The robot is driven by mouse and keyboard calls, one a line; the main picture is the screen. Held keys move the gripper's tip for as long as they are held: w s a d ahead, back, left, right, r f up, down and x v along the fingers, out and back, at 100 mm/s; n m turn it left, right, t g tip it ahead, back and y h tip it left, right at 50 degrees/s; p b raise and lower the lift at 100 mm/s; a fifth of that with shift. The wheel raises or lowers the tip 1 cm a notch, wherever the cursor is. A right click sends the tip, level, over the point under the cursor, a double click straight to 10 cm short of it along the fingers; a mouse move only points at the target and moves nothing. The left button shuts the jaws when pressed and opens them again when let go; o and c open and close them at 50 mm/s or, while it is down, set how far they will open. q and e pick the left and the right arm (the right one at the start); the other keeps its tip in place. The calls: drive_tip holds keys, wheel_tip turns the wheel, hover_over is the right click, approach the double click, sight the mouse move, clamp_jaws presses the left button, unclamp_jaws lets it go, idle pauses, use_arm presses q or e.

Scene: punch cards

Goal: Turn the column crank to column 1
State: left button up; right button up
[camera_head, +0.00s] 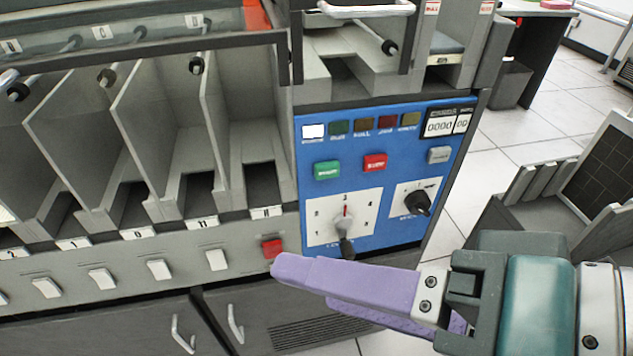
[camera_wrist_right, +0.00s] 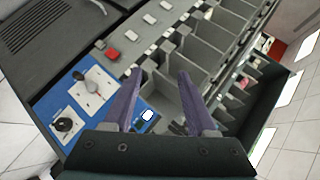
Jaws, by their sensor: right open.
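The column crank (camera_head: 347,246) sits on a white numbered dial plate (camera_head: 325,222) on the blue control panel. Its dark knob hangs toward the plate's lower edge, and a thin red pointer stands upright near the plate's top. In the wrist view, the crank (camera_wrist_right: 90,88) shows left of my fingers. My right gripper (camera_head: 303,284), with purple fingers, is open and empty, in front of the machine below the panel in the head view. In the wrist view its fingertips (camera_wrist_right: 160,74) are apart with nothing between them. My left gripper is out of view.
A second dark knob (camera_head: 417,202) is right of the crank. Green (camera_head: 327,170) and red (camera_head: 375,162) buttons and a counter (camera_head: 446,122) are above. Open card pockets (camera_head: 165,140) stand left, with a red button (camera_head: 271,248) on the ledge.

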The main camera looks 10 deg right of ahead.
wheel_tip(320, 180, down, 6)
drive_tip(key=w+a+m+t+y+b, duration=0.1)
drive_tip(key=w+a+m+t+b, duration=0.15)
drive_tip(key=m+b, duration=0.35)
drive_tip(key=m+t+h+b, duration=0.7)
drive_tip(key=m+h+b, duration=0.1)
drive_tip(key=m+b, duration=1.5)
approach(349, 255)
use_arm(q)
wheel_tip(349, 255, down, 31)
drive_tip(key=p, duration=0.1)
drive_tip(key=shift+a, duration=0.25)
use_arm(e)
drive_tip(key=shift+h, duration=0.5)
drive_tip(key=shift+w+a+f, duration=0.1)
drive_tip(key=shift+w+f, duration=0.1)
drive_tip(key=shift+w, duration=1.6)
drive_tip(key=shift+w+f, duration=0.2)
drive_tip(key=shift+w, duration=1.55)
drive_tip(key=shift+w+a+f, duration=0.1)
drive_tip(key=shift+w+f, duration=0.1)
drive_tip(key=shift+w, duration=1.6)
drive_tip(key=shift+c, duration=0.3)
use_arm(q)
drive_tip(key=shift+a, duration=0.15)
use_arm(e)
clamp_jaws()
